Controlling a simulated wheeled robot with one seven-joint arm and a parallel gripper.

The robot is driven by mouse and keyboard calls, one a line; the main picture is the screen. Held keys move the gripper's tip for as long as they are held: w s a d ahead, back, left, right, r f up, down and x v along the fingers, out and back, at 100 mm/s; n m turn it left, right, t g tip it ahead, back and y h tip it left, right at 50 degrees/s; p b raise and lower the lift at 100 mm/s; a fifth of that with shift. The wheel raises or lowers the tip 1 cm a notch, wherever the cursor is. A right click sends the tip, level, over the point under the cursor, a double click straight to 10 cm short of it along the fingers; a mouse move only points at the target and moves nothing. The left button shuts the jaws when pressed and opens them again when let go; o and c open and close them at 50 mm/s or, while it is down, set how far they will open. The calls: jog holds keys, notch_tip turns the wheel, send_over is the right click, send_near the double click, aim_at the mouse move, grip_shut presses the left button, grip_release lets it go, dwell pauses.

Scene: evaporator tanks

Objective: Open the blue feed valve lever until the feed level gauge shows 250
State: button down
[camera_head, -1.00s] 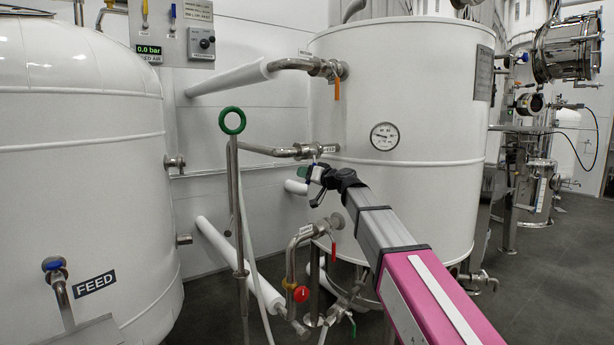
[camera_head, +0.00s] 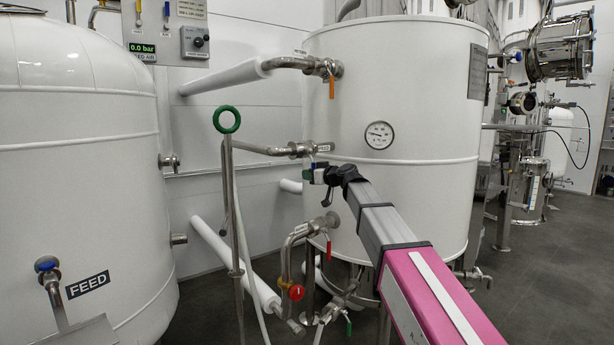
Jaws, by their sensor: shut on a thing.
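The feed valve (camera_head: 298,150) is a steel fitting on a pipe entering the white tank (camera_head: 420,90). A small label, which seems to read FEED, sits at its right end. My gripper (camera_head: 312,174) is just below this valve, at the end of my pink and grey arm. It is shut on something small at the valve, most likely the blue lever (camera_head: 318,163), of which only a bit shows. The gripper hides most of the lever, so its angle cannot be told. A round dial (camera_head: 379,135) is on the tank; its numbers are too small to read.
A white tank labelled FEED (camera_head: 88,284) stands at left. A green-ringed pole (camera_head: 227,120) rises left of my gripper. An orange-handled valve (camera_head: 331,86) is above; red-handled (camera_head: 328,247) and green-handled (camera_head: 348,326) valves are below. A display (camera_head: 142,48) reads 0.0 bar.

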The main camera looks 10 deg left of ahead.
jog(key=c, duration=1.1)
grip_release()
jog(key=shift+d, duration=0.1)
jog(key=v, duration=1)
jog(key=shift+s+d, duration=0.2)
jog(key=shift+d, duration=0.1)
